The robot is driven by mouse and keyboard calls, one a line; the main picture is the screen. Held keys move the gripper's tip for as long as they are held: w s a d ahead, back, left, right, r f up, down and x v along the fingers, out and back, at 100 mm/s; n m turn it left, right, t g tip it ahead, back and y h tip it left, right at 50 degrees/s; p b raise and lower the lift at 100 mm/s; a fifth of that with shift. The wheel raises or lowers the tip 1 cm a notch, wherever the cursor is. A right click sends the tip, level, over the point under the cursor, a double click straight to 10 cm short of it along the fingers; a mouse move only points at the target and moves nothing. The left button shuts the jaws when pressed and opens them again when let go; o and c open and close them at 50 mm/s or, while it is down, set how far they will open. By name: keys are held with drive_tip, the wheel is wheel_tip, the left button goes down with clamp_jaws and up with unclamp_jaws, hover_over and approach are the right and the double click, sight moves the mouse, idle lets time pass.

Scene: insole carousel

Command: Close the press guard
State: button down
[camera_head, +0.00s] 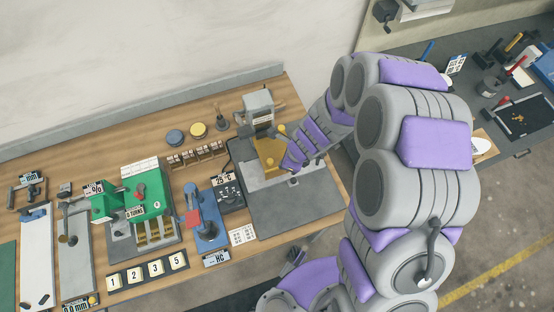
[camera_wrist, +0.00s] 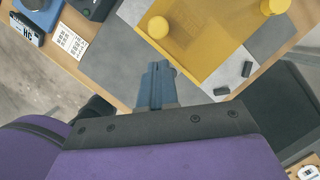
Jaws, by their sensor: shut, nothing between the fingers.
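The press (camera_head: 258,107) stands at the back right of the wooden bench, with a grey head above a grey base plate (camera_head: 290,207). Its guard is an amber see-through panel (camera_head: 268,152) in front of the head. In the wrist view the guard (camera_wrist: 208,35) spans the upper middle, with a yellow knob (camera_wrist: 158,27) at left and another yellow knob (camera_wrist: 272,6) at right. My gripper (camera_wrist: 159,68) is shut and empty, its tips just below the left knob in the picture. I cannot tell whether they touch the guard. In the head view my arm partly hides the guard's right side.
Left of the press are a dark control box (camera_head: 228,192), a blue lever device (camera_head: 205,222), a green machine (camera_head: 140,187) and number tiles (camera_head: 147,271). A dark tool bench (camera_head: 500,95) stands at right.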

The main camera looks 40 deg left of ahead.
drive_tip(key=s+d+v, duration=0.1)
drive_tip(key=v, duration=0.9)
drive_tip(key=shift+w+d, duration=0.25)
drive_tip(key=shift+w, duration=0.2)
drive_tip(key=shift+d+r, duration=0.1)
drive_tip(key=shift+r, duration=0.1)
drive_tip(key=s+d+r+n+b, duration=0.2)
drive_tip(key=d+n+b, duration=0.2)
drive_tip(key=d, duration=0.4)
drive_tip(key=s+d+r+n+b, duration=0.2)
drive_tip(key=d+n+b, duration=0.25)
drive_tip(key=d, duration=0.35)
drive_tip(key=s+d+n+h+b, duration=0.3)
drive_tip(key=s+d+n+b, duration=0.3)
drive_tip(key=s+d, duration=0.5)
drive_tip(key=d+b, duration=0.1)
drive_tip(key=d, duration=0.3)
drive_tip(key=shift+f+g, duration=0.35)
drive_tip(key=shift+g, duration=0.05)
